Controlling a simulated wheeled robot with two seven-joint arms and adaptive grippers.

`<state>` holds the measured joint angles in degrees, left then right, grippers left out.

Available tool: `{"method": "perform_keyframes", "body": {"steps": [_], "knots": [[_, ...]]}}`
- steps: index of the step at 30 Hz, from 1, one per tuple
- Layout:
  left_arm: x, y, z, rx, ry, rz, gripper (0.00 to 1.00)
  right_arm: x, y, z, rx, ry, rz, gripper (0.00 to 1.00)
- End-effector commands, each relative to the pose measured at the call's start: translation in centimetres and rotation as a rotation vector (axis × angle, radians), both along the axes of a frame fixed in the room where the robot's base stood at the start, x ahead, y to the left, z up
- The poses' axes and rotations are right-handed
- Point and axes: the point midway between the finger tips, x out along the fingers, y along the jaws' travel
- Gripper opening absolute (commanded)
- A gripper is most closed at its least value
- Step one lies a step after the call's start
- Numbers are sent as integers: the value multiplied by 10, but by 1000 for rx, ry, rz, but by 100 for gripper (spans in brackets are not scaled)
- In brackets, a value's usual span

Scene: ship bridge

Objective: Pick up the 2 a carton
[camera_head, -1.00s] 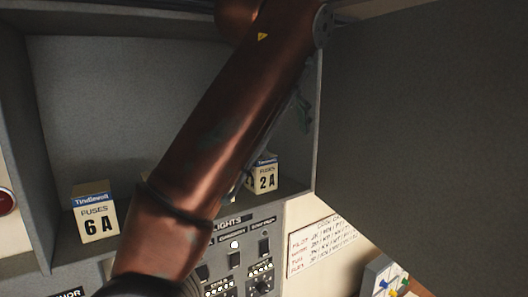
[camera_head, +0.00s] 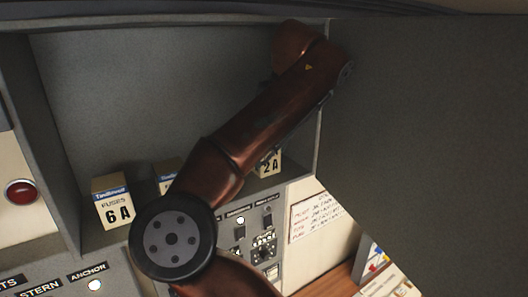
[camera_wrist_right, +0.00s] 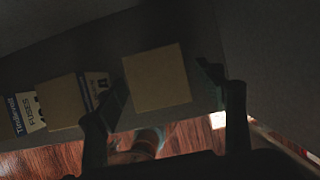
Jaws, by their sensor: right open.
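The 2 A carton (camera_head: 270,165), pale with dark print, stands at the right end of the cabinet shelf. My right arm crosses in front and hides much of it. In the dark wrist view, the plain top of a carton (camera_wrist_right: 157,80), apparently the 2 A, shows between the fingers of my right gripper (camera_wrist_right: 177,92). The gripper is open with one finger on each side in the picture; I cannot tell whether it touches the carton. In the head view this gripper is hidden behind the arm. My left gripper is not in view.
The 6 A fuse carton (camera_head: 113,202) stands at the shelf's left, with a partly hidden carton (camera_head: 168,176) in the middle. Another carton (camera_wrist_right: 60,102) is close by in the wrist view. A grey panel (camera_head: 430,120) bounds the right side. Switch panels lie below the shelf.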

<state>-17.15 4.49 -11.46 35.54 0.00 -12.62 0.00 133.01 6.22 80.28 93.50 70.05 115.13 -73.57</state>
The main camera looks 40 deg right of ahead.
Motion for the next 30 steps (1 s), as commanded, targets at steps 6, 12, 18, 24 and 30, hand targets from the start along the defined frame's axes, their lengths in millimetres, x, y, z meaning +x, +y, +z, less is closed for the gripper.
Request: {"method": "perform_keyframes", "body": {"steps": [6, 12, 18, 24, 30], "knots": [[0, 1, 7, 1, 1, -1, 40, 7, -1, -17, -1, 0, -1, 64], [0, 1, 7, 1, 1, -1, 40, 8, -1, -19, -1, -1, 1, 64], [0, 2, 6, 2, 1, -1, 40, 8, -1, -19, -1, 0, 0, 53], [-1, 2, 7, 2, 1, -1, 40, 8, -1, -19, -1, 0, 0, 39], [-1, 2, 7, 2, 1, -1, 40, 8, -1, -19, -1, 0, 0, 25]]}}
